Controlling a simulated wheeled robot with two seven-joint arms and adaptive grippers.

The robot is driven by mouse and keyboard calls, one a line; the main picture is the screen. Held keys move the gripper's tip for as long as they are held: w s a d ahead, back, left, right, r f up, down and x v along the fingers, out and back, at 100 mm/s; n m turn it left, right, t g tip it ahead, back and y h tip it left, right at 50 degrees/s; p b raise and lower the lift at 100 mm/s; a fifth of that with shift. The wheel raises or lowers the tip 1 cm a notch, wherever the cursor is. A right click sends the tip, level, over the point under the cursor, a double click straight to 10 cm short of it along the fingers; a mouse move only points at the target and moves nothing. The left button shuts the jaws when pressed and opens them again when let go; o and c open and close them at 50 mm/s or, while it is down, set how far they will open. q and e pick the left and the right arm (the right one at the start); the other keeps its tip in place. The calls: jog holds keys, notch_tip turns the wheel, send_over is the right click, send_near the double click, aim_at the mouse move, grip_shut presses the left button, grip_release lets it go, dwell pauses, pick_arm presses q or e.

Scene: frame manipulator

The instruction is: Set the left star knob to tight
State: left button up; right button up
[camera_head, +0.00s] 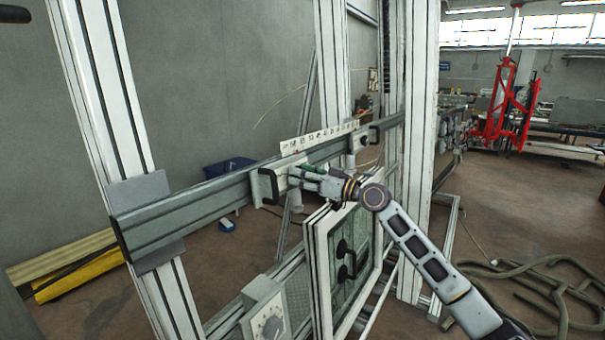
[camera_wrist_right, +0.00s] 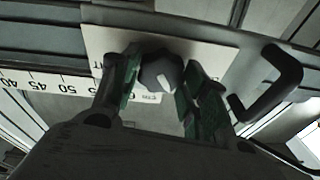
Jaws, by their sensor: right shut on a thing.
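The left star knob (camera_wrist_right: 160,72) is dark grey with a white mark. It sits on the pale plate of the left carriage (camera_head: 258,188), which rides on the grey horizontal rail. In the right wrist view, the green-padded fingers of my right gripper (camera_wrist_right: 158,82) are shut on the knob, one on each side. In the head view my right gripper (camera_head: 294,174) reaches the left carriage from the right and hides the knob. Any tight or loose label cannot be read. My left gripper is not in view.
A ruler strip (camera_head: 318,136) runs along the rail (camera_head: 185,211). The right carriage (camera_head: 361,140) has another dark knob and handle.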

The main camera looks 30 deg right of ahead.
pick_arm(q)
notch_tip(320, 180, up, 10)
jog(key=p, duration=0.9)
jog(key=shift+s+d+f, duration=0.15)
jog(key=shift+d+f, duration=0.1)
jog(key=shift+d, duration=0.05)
pick_arm(e)
jog(key=shift+a+f+m+g+h, duration=0.1)
jog(key=shift+m+h, duration=0.65)
jog(key=shift+m, duration=3.25)
jog(key=shift+r+m+g+h, duration=0.1)
jog(key=shift+m+h, duration=0.7)
jog(key=shift+m, duration=3.2)
jog(key=shift+a+f+m+g+h, duration=0.1)
jog(key=shift+m+h, duration=0.65)
jog(key=shift+m, duration=3.25)
jog(key=shift+s, duration=0.1)
